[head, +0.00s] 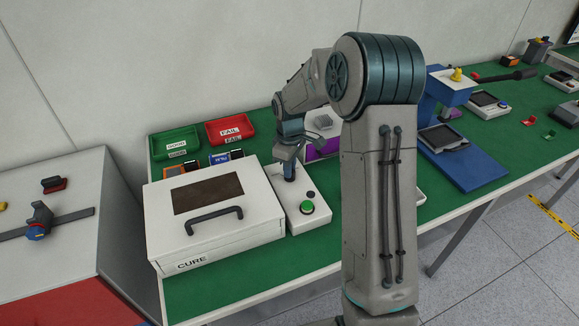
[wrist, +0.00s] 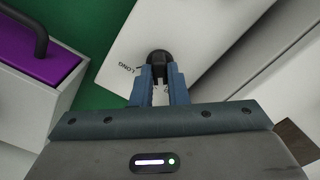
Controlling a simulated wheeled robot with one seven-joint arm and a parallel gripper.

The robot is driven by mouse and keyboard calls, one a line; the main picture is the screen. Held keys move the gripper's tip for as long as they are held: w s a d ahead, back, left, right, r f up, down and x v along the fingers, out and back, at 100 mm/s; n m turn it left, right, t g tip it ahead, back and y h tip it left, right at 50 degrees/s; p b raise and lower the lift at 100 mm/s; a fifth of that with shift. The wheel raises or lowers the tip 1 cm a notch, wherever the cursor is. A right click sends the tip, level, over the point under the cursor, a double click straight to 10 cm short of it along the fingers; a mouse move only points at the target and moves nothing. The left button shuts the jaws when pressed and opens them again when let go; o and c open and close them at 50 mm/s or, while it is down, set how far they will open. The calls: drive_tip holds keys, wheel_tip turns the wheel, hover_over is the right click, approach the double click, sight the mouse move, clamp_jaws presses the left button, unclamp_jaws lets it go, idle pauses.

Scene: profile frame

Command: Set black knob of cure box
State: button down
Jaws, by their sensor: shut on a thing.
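The cure box (head: 222,225) is a white case with a dark window, a black handle and the word CURE on its front, at the left of the green bench in the head view. A narrow white control panel (head: 311,222) stands along its right side, with a green button and a small dark button. The black knob (wrist: 158,57) is at the panel's far end, and the word LONG is printed beside it in the wrist view. My gripper (wrist: 161,78) points down over the panel and is shut on the knob. In the head view my gripper (head: 289,174) mostly hides the knob.
Green (head: 174,144) and red (head: 230,131) trays stand behind the cure box. A purple-topped box (wrist: 40,45) with a black handle is right of the panel in the head view. A blue stand (head: 470,168) is farther right. My arm hides part of the bench.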

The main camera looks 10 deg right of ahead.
drive_tip(key=shift+r, duration=0.1)
drive_tip(key=c, duration=1.4)
unclamp_jaws()
drive_tip(key=shift+c, duration=0.2)
wheel_tip(320, 180, up, 14)
drive_tip(key=s+m+t, duration=0.3)
drive_tip(key=s+m, duration=0.7)
drive_tip(key=s, duration=1.7)
